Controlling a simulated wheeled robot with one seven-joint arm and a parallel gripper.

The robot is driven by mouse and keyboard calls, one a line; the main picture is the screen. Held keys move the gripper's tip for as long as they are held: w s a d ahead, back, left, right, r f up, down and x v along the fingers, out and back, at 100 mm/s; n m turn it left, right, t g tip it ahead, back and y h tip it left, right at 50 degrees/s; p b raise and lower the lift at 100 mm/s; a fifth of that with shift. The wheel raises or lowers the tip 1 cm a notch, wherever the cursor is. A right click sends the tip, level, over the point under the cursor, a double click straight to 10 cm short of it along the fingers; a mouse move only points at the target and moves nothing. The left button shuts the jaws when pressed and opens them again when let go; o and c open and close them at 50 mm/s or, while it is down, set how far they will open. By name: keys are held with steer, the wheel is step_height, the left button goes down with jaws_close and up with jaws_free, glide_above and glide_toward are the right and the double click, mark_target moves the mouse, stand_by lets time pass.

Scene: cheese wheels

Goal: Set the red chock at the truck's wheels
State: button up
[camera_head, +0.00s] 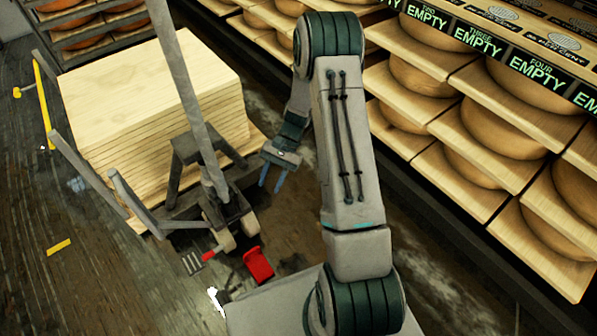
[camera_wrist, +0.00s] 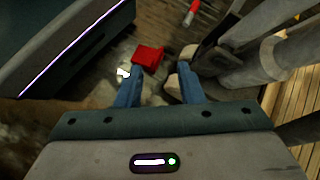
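The red chock (camera_head: 258,264) lies on the floor just right of the truck's front wheels in the head view, apart from my gripper. It also shows in the wrist view (camera_wrist: 149,57), beyond my left finger. The truck (camera_head: 183,208) carries a stack of boards, and its pale wheels (camera_head: 226,240) show under the front frame. My gripper (camera_head: 271,181) is in the air above and behind the chock, beside the truck's upright post. In the wrist view its two blue fingers (camera_wrist: 158,88) are spread apart with nothing between them.
Shelves of cheese wheels (camera_head: 475,165) line the right side. A red pedal-like part (camera_head: 208,256) sits low at the truck's front. A steel handle post (camera_head: 190,95) rises from the truck near my gripper. Open floor lies left, with a yellow mark (camera_head: 59,246).

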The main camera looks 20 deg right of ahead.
steer(key=s+r+n+t+h, duration=0.1)
steer(key=s+r+n+h, duration=0.15)
steer(key=r, duration=0.55)
steer(key=s+r+n+t+h, duration=0.15)
steer(key=s+r, duration=0.25)
steer(key=r, duration=0.4)
steer(key=s+d+r+n+t+h, duration=0.1)
steer(key=s+r+n+t+h, duration=0.2)
steer(key=s+r, duration=0.5)
steer(key=s+n, duration=0.1)
steer(key=s, duration=0.2)
steer(key=shift+d+r, duration=0.15)
steer(key=shift+d, duration=0.1)
